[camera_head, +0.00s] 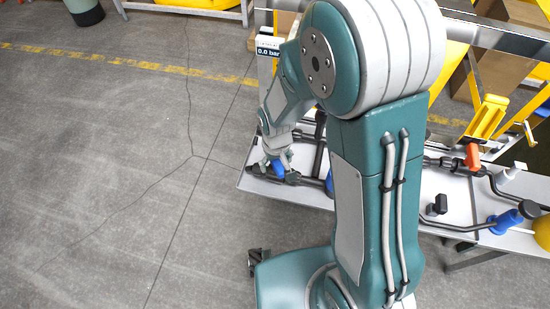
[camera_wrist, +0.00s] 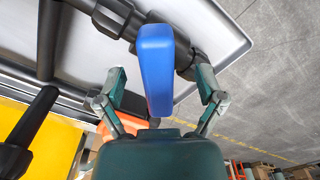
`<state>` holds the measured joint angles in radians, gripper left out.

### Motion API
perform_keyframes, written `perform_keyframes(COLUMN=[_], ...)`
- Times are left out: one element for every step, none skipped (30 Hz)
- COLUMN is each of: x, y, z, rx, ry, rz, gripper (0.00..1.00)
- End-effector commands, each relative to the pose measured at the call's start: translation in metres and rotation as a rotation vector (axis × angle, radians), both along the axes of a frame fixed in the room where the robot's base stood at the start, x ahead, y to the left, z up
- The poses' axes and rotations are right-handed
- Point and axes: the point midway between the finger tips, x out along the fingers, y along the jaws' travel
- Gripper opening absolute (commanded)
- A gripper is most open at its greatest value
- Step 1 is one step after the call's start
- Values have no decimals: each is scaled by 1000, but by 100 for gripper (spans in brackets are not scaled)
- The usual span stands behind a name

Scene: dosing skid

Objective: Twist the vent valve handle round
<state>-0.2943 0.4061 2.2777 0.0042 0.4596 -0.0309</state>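A blue valve handle (camera_wrist: 156,68) stands out from a black pipe fitting (camera_wrist: 115,18) in the wrist view, with its long side running up and down the picture. My gripper (camera_wrist: 161,82) is open, with one finger on each side of the handle. A gap shows between each finger and the handle. In the head view my gripper (camera_head: 275,160) reaches down over the blue handle (camera_head: 278,169) at the left end of the skid tray, and partly hides it. No label shows which valve this is.
The grey tray (camera_head: 315,193) carries black pipes, an orange handle (camera_head: 472,157) and a blue part (camera_head: 506,221) at the right. A gauge display (camera_head: 267,50) reads 0.0 bar. My arm hides the middle of the skid. The floor at the left is clear.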

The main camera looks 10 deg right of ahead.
Motion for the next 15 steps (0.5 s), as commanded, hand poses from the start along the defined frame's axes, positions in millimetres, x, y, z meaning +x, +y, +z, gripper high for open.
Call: perform_keyframes(x=[0, 0, 0, 0, 0, 0, 0, 0, 0, 0, 1, 1, 1, 1, 1], y=[0, 0, 0, 0, 0, 0, 0, 0, 0, 0, 0, 0, 0, 0, 0], z=[0, 0, 0, 0, 0, 0, 0, 1, 2, 3, 5, 9, 11, 14, 18], rx=[0, 0, 0, 0, 0, 0, 0, 0, 0, 1, 1, 1, 1, 1, 1], ry=[0, 0, 0, 0, 0, 0, 0, 0, -1, -2, -3, -3, -3, -3, -4], rz=[0, 0, 0, 1, 1, 1, 1, 1, 1, 1, 1, 1, 1, 1, 1], gripper=[91, 91, 91, 91, 91, 91, 91, 91, 91, 91, 91, 91, 91, 91, 91])
